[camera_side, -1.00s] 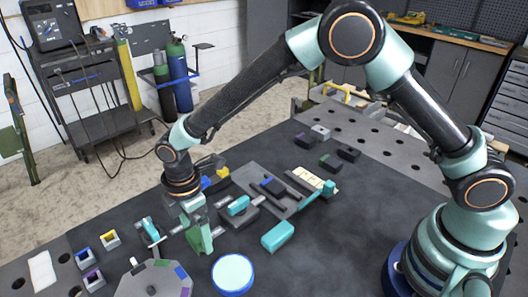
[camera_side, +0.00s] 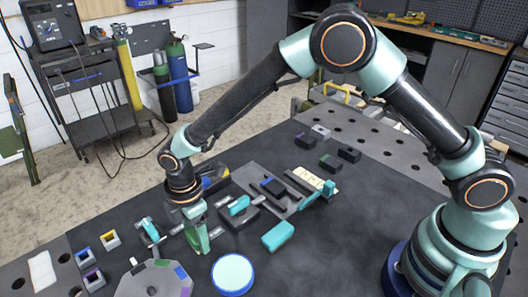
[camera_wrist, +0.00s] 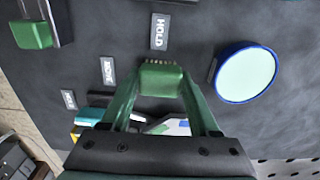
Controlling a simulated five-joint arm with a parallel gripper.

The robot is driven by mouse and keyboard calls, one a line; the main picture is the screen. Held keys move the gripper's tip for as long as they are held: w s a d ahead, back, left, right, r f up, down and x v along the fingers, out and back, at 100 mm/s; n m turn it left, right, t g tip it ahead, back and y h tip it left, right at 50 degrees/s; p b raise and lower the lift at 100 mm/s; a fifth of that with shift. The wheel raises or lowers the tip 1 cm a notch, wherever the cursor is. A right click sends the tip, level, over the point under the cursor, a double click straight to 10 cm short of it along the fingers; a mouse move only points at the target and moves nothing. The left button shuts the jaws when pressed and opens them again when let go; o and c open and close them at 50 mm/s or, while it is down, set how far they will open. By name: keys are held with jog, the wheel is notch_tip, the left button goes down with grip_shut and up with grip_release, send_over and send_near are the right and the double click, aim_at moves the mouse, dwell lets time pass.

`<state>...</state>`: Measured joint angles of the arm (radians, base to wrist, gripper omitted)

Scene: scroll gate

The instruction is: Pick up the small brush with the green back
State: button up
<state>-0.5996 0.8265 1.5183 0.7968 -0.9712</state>
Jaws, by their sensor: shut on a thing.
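The small brush with the green back (camera_wrist: 161,80) is between the green fingers of my gripper (camera_wrist: 160,92) in the wrist view. A short row of pale bristles shows along its far edge. My gripper is shut on it. In the side view my gripper (camera_side: 197,238) points down over the dark mat, left of the middle. The fingers hide most of the brush there, and I cannot tell whether it touches the mat.
A blue-rimmed pale disc (camera_side: 232,273) lies in front of my gripper. A teal block (camera_side: 278,235) lies to its right. A grey multi-sided plate (camera_side: 152,280) is at the front left. Small square cups (camera_side: 110,240) stand at the left. A "HOLD" label (camera_wrist: 159,31) lies beyond the brush.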

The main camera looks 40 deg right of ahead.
notch_tip(320, 180, up, 20)
dwell(0.4)
jog(key=shift+f, duration=0.1)
jog(key=o, duration=0.7)
jog(key=c, duration=0.5)
jog(key=shift+s+d+f, duration=0.15)
jog(key=shift+s+f, duration=1.7)
jog(key=shift+f, duration=0.95)
jog(key=shift+s+d+f, duration=0.2)
jog(key=shift+s+f, duration=1.6)
jog(key=shift+f, duration=0.95)
jog(key=shift+s+d+f, duration=0.15)
jog(key=shift+s+f, duration=1.7)
jog(key=shift+f, duration=0.95)
jog(key=shift+c, duration=0.2)
